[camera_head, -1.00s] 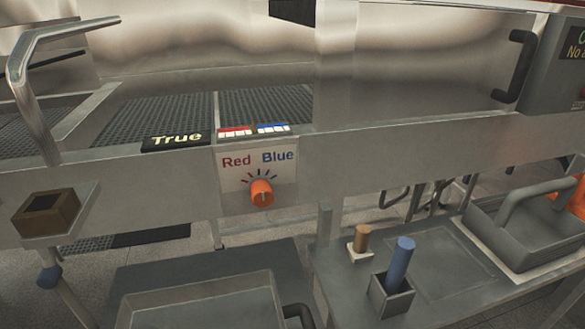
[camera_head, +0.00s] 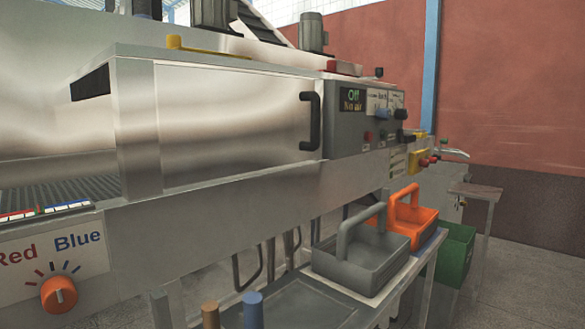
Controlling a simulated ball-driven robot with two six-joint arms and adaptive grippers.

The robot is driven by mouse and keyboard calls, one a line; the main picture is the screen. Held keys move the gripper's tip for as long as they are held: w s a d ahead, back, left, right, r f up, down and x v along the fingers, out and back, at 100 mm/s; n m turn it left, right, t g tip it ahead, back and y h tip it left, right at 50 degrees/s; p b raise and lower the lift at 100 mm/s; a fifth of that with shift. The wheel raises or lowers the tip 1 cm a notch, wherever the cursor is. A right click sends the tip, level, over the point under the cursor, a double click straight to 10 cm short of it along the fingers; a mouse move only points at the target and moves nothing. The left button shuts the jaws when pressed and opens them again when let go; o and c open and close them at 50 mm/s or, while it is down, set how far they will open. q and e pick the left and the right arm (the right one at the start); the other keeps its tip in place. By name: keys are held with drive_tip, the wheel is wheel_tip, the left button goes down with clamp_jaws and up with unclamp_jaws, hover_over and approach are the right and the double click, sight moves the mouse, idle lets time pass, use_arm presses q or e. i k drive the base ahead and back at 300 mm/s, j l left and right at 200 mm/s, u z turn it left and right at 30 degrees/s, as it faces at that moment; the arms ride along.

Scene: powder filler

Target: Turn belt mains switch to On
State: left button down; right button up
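A grey control panel (camera_head: 365,120) is on the machine's front, right of the middle. Its small display (camera_head: 354,101) reads "Off" with a dimmer line below that seems to say "No air". Dark and blue knobs (camera_head: 390,112) sit right of the display. Farther right, a red and yellow control (camera_head: 427,161) sticks out from the machine. I cannot tell which of these is the belt mains switch, and its position is not readable. Neither of my grippers is in view.
An orange selector knob (camera_head: 59,294) under "Red" and "Blue" labels is at lower left. A grey tote (camera_head: 360,260), an orange tote (camera_head: 410,222) and a green crate (camera_head: 455,255) stand below the panel. Grey floor shows at right.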

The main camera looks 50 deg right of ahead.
sight(424, 163)
drive_tip(key=l+z, duration=0.1)
drive_tip(key=z, duration=1.7)
drive_tip(key=i+l+z, duration=0.2)
drive_tip(key=i+l, duration=0.2)
drive_tip(key=l, duration=0.2)
drive_tip(key=i+l+z, duration=0.2)
drive_tip(key=i+l, duration=0.25)
drive_tip(key=l, duration=0.15)
drive_tip(key=i+u, duration=0.1)
drive_tip(key=u, duration=0.4)
